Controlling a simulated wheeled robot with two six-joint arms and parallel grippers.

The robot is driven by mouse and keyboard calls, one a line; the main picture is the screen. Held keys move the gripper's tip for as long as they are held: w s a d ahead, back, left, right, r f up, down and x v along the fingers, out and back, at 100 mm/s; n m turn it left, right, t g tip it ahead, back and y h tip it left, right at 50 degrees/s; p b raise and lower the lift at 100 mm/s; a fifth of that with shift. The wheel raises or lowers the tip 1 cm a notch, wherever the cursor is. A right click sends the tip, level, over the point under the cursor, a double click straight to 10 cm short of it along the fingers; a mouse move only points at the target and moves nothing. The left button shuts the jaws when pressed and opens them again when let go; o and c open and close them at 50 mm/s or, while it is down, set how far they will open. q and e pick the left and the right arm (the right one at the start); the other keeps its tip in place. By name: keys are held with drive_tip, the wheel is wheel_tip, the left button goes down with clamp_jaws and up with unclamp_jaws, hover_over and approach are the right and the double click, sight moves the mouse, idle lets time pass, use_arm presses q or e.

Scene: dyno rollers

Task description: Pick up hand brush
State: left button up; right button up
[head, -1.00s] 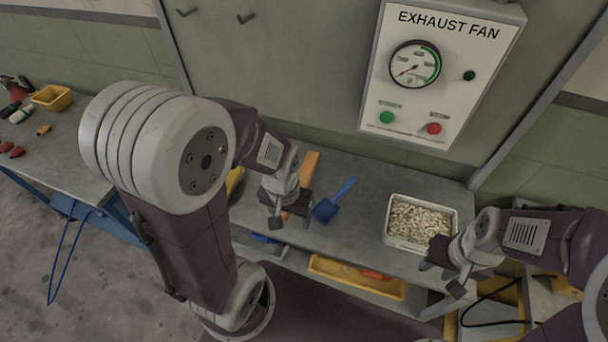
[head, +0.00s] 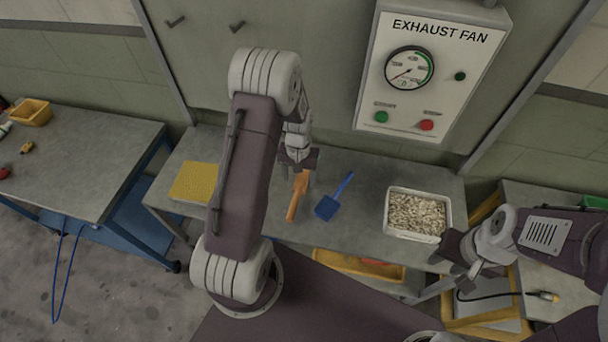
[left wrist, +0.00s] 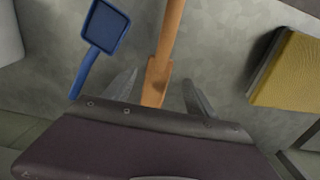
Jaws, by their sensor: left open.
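The hand brush (head: 297,197) is a long orange piece lying on the workbench, with its far end under my left gripper. My left gripper (head: 301,172) points down above that end. The left wrist view shows the brush (left wrist: 158,78) running between the two spread fingers, with a gap on each side. The gripper is open and empty. No bristles can be made out. My right gripper (head: 453,275) is in front of the bench at the lower right, empty, with its fingers apart.
A blue scoop (head: 328,207) lies just right of the brush. A white bin of pale pellets (head: 418,188) stands further right. A yellow pad (head: 195,182) lies on the left. The wall with the exhaust fan box (head: 428,75) rises behind. A yellow tray (head: 345,264) is below the bench.

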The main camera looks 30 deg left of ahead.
sight(300, 184)
use_arm(q)
drive_tip(key=shift+w+a+f, duration=0.1)
drive_tip(key=shift+f, duration=0.05)
drive_tip(key=f, duration=0.3)
drive_tip(key=f+p, duration=0.1)
drive_tip(key=shift+w+d+f, duration=0.1)
drive_tip(key=shift+d+f, duration=0.15)
drive_tip(key=shift+d, duration=0.05)
drive_tip(key=shift+w+a+f, duration=0.1)
drive_tip(key=shift+w+f, duration=0.05)
drive_tip(key=shift+f, duration=0.1)
clamp_jaws()
